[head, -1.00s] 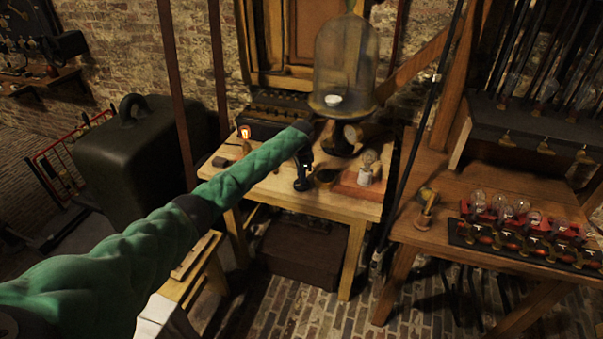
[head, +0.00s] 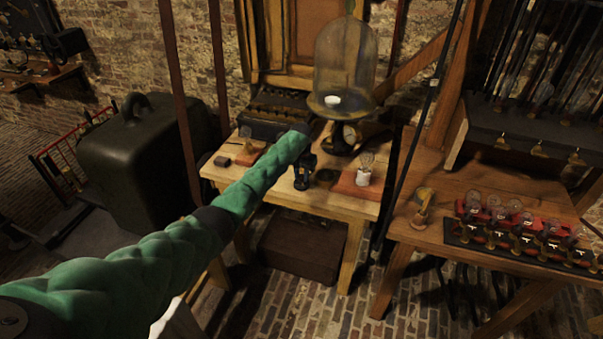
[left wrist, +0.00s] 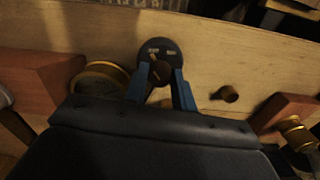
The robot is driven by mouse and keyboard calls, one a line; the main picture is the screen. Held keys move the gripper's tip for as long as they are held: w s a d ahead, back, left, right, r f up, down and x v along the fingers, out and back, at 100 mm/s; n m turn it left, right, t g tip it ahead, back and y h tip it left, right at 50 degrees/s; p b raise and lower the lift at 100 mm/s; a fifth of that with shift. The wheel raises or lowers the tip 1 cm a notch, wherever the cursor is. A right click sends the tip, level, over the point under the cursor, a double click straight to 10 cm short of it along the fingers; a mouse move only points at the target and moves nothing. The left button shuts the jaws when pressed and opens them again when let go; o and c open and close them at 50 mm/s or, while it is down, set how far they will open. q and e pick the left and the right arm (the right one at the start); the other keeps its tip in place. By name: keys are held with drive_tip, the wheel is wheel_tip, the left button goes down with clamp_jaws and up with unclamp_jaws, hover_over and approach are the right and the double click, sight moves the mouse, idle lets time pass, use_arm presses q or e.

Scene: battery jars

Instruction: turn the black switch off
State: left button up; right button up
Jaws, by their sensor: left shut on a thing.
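The black switch (left wrist: 158,47) has a round dark base with small pale marks and a dark knob in its middle. It sits on the wooden table (left wrist: 235,60). My left gripper (left wrist: 161,75) is shut on the knob, one blue finger on each side. In the head view my left gripper (head: 304,170) points down at the middle of the table, below the end of the green arm. There the switch is mostly hidden by the gripper. My right gripper is not in view.
A glass bell jar (head: 344,55) stands behind the gripper. A bulb on a wooden base (head: 357,190) stands to its right, and a small unlit lamp (head: 248,147) to its left. Several bulbs line a red rack (head: 520,220) on the right table.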

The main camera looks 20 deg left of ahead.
sight(301, 176)
use_arm(q)
drive_tip(key=shift+r+n, duration=0.1)
drive_tip(key=shift+n, duration=0.6)
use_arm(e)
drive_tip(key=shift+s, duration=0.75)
use_arm(q)
drive_tip(key=shift+w, duration=0.1)
drive_tip(key=o, duration=1)
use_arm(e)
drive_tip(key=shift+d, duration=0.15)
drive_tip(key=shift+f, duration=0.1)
use_arm(q)
drive_tip(key=shift+r, duration=0.3)
wheel_tip(301, 176, up, 6)
drive_tip(key=b, duration=0.2)
drive_tip(key=shift+f+b, duration=0.1)
drive_tip(key=shift+b, duration=0.2)
drive_tip(key=shift+r, duration=0.65)
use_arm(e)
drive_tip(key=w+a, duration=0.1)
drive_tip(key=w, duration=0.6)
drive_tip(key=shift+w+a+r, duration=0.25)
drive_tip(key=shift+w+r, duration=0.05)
